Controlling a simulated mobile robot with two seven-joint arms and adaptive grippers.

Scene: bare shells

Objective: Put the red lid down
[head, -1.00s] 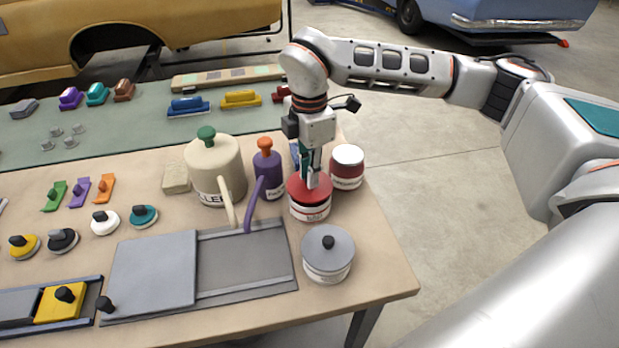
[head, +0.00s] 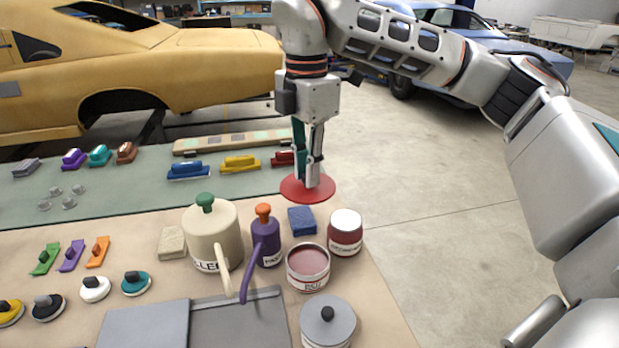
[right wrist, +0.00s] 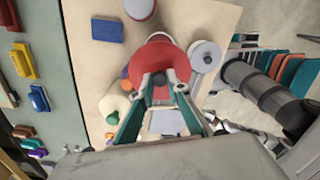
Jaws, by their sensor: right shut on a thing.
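My right gripper (head: 308,184) is shut on the red lid (head: 322,189) and holds it in the air above the table's far right part. In the right wrist view the fingertips (right wrist: 160,84) close on the lid's dark knob, with the red lid (right wrist: 176,62) beyond them. An open can (head: 308,270) with dull pinkish-red contents stands on the table, below and nearer than the lid. My left gripper is not in view.
A white-topped red can (head: 345,232), a grey-lidded can (head: 327,325) and a blue block (head: 302,220) stand around the open can. A purple can (head: 265,240) and a cream can (head: 211,232) with spouts stand to the left. Bare tabletop (head: 385,305) shows at right.

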